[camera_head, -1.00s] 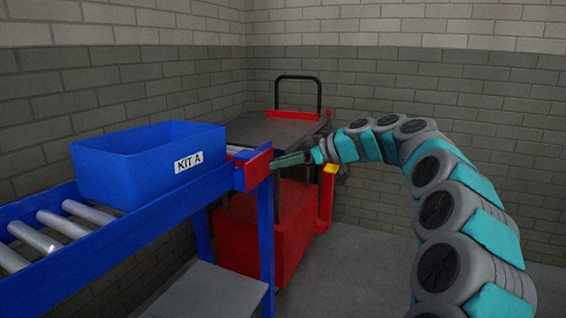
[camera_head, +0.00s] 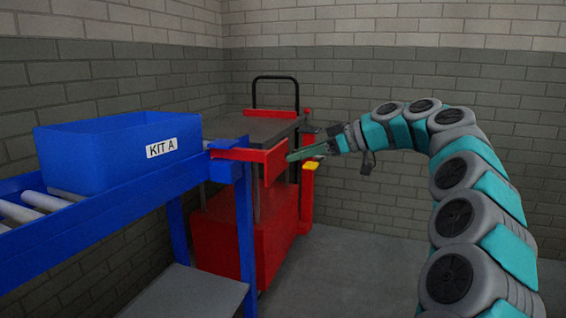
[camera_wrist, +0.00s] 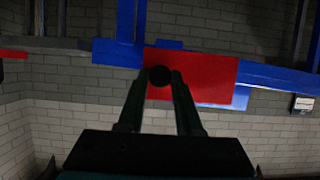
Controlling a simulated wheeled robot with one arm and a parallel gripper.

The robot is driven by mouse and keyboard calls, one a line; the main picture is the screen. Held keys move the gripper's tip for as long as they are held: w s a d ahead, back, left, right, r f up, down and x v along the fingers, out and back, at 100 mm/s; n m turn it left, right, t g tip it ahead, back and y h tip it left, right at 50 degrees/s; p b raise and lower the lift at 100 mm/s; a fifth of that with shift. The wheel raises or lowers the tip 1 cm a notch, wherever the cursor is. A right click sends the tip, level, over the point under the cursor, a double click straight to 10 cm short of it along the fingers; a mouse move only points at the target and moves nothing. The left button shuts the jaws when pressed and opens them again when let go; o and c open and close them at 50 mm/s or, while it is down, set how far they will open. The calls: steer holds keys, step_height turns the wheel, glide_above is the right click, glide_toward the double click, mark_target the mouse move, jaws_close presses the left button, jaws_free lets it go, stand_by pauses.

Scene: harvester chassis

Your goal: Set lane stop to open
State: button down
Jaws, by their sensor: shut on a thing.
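The lane stop (camera_head: 277,163) is a red plate on a red arm at the end of the blue roller lane (camera_head: 110,220). In the head view it stands swung out from the lane's end, to the right of a blue bracket. My gripper (camera_head: 293,156) reaches it from the right. In the wrist view the red plate (camera_wrist: 212,82) is straight ahead, and my gripper (camera_wrist: 159,80) is shut on a round dark knob (camera_wrist: 159,76) in front of it. A blue bin marked KIT A (camera_head: 110,155) sits on the rollers behind the stop.
A red cart (camera_head: 225,235) with a dark top and black handle stands behind the lane's end. A red post with a yellow cap (camera_head: 308,175) stands close below my gripper. A grey shelf (camera_head: 190,292) is under the lane. The floor at right is clear.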

steer(key=shift+d, duration=0.1)
steer(key=c, duration=0.7)
jaws_free()
steer(key=shift+o, duration=0.2)
steer(key=v, duration=0.7)
steer(key=shift+d, duration=0.3)
steer(key=shift+s+r, duration=0.15)
